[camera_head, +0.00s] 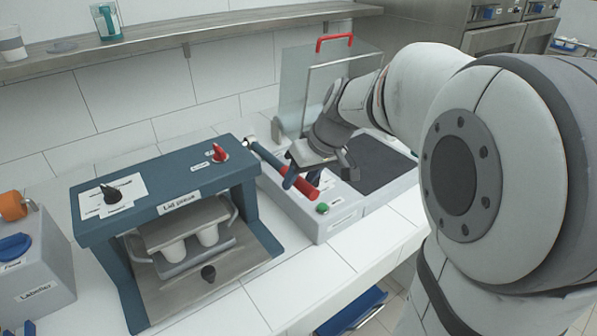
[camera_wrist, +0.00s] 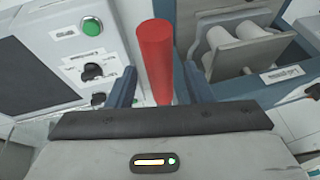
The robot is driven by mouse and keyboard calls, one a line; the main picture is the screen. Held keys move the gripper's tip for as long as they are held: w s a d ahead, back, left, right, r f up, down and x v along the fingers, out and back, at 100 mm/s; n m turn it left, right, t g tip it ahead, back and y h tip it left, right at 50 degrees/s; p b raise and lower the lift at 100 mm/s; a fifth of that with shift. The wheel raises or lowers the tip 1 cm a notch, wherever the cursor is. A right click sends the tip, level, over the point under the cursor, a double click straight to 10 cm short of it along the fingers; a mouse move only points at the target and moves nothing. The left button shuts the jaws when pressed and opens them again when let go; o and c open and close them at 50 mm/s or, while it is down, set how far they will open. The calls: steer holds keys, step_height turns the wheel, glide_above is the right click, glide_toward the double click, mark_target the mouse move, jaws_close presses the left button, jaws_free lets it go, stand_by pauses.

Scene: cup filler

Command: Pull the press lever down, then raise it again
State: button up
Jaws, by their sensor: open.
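The press lever is a dark rod with a red handle (camera_head: 306,189), pointing down toward the front right, between the blue lid press (camera_head: 160,185) and the grey machine beside it. My gripper (camera_head: 318,172) is at the handle's end of the lever. In the wrist view the red handle (camera_wrist: 154,50) lies between the two open fingers of my gripper (camera_wrist: 157,82), with a gap visible on each side. The handle's lower end is hidden behind the gripper body. Whether a finger touches it, I cannot tell.
The grey machine (camera_head: 330,222) has a green button and a clear guard (camera_head: 318,90) with a red handle. White cups (camera_head: 207,235) sit in the lid press. A labeller box (camera_head: 32,265) stands at the left. A shelf (camera_head: 180,40) runs along the wall.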

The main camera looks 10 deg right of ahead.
steer(key=shift+c, duration=0.5)
jaws_close()
steer(key=shift+f+b, duration=0.35)
steer(key=shift+b, duration=0.75)
steer(key=shift+s+r, duration=0.1)
steer(key=shift+o, duration=0.5)
jaws_free()
